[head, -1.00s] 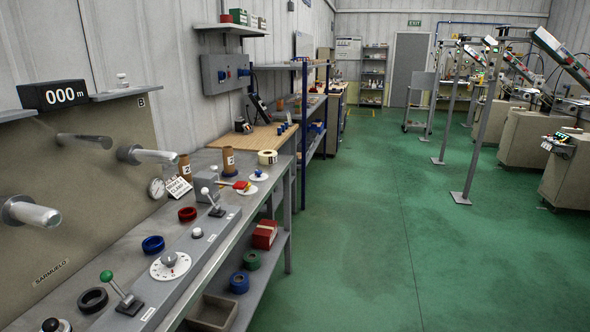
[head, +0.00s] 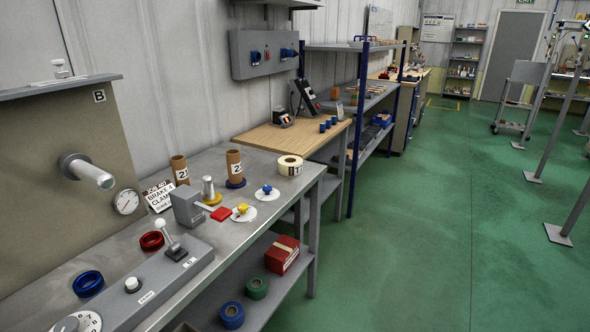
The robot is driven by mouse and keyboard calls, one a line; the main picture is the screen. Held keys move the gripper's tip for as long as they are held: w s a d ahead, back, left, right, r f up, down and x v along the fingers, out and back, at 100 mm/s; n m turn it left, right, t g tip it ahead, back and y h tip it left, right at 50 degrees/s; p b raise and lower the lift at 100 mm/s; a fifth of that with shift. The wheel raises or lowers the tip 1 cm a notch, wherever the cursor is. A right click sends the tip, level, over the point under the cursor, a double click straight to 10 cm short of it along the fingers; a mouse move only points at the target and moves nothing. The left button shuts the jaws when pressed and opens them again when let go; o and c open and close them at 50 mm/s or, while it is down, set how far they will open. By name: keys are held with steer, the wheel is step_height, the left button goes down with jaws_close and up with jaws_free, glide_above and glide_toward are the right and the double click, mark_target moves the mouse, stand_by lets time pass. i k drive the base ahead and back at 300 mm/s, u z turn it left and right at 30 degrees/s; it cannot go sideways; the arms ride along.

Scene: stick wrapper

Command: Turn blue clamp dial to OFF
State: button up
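A small blue knob (head: 267,190) stands on a white disc near the right end of the steel bench (head: 215,175). A yellow knob (head: 242,209) on a similar white disc (head: 243,215) is just in front and left of it. Marks on the discs are too small to read. A grey wall box (head: 263,68) also carries dark blue knobs (head: 289,53). I cannot tell which of these blue knobs is the clamp dial, or its setting. My gripper is not in view.
A grey block with a red handle (head: 221,214), a lever (head: 173,251), cardboard tubes (head: 234,163) and a tape roll (head: 290,165) share the bench. A lower shelf holds a red box (head: 282,255). Green floor (head: 400,240) at right is clear.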

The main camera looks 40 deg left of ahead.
mark_target(267, 189)
steer(key=u, duration=0.3)
steer(key=i, duration=1.05)
steer(key=u, duration=1.55)
steer(key=i, duration=0.85)
steer(key=u, duration=0.8)
